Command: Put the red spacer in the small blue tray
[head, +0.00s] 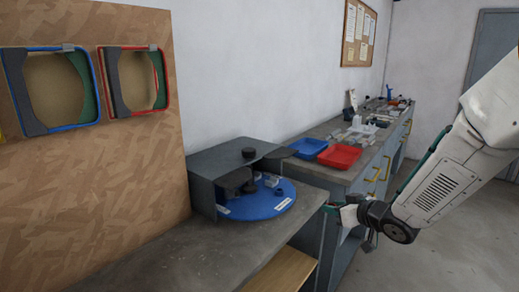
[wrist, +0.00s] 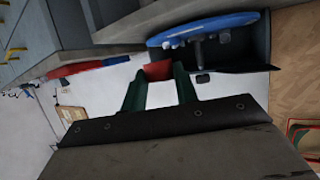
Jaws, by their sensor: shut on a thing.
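The red spacer (wrist: 158,70) is between the green fingers of my gripper (wrist: 160,88) in the wrist view, and the gripper is shut on it. In the head view my gripper (head: 333,208) is at the front edge of the near bench, right of the blue turntable; I cannot make out the spacer there. The small blue tray (head: 308,147) lies on the far bench, beyond and to the left of my gripper, and looks empty.
A red tray (head: 339,157) sits right beside the blue one. A round blue turntable (head: 262,207) with small parts stands partly under a grey cover (head: 205,172) on the near bench. Several small items lie farther along the far bench (head: 350,177).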

